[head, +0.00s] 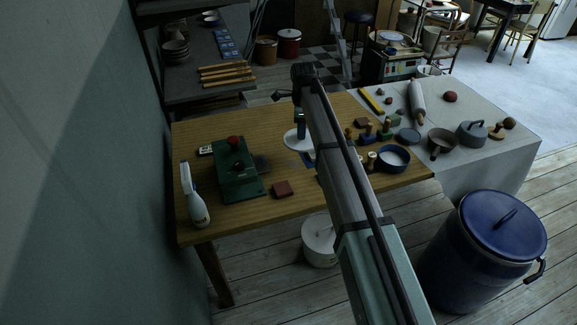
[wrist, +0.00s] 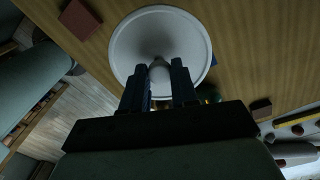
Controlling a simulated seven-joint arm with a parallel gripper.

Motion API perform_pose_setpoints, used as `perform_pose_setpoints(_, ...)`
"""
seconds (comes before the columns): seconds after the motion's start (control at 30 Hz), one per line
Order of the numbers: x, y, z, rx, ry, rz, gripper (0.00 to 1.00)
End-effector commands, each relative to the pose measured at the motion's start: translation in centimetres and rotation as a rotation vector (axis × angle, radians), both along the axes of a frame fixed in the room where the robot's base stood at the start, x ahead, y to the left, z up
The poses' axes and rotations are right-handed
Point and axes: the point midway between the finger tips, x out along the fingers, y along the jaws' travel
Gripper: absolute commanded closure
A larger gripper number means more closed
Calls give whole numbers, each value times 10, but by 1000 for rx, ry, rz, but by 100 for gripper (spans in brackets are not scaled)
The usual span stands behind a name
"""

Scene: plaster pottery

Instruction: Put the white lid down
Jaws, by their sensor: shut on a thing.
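The white lid (wrist: 188,38) is round, with a pale knob (wrist: 159,76) at its middle. My gripper (wrist: 159,84) is shut on this knob, with a dark finger on each side. In the head view the lid (head: 293,143) shows under my gripper (head: 299,137), over the middle of the wooden table (head: 215,228). My arm hides its right part. I cannot tell whether the lid touches the table or hangs a little above it.
A blue-rimmed bowl (head: 393,158) and several small stamps are to the right. A small blue piece (head: 308,160) lies beside the lid.

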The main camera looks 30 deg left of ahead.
Motion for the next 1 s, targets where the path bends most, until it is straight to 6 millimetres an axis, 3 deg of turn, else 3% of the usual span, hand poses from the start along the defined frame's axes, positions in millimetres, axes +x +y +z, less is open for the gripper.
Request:
perform_pose_setpoints(0.2, -34, 36, -8, 0, -2, -15, 100)
perform_pose_setpoints(0.77, -30, 35, -10, 11, -24, -387, 100)
perform_pose_setpoints(1.0, -31, 35, -33, 9, -23, -403, 100)
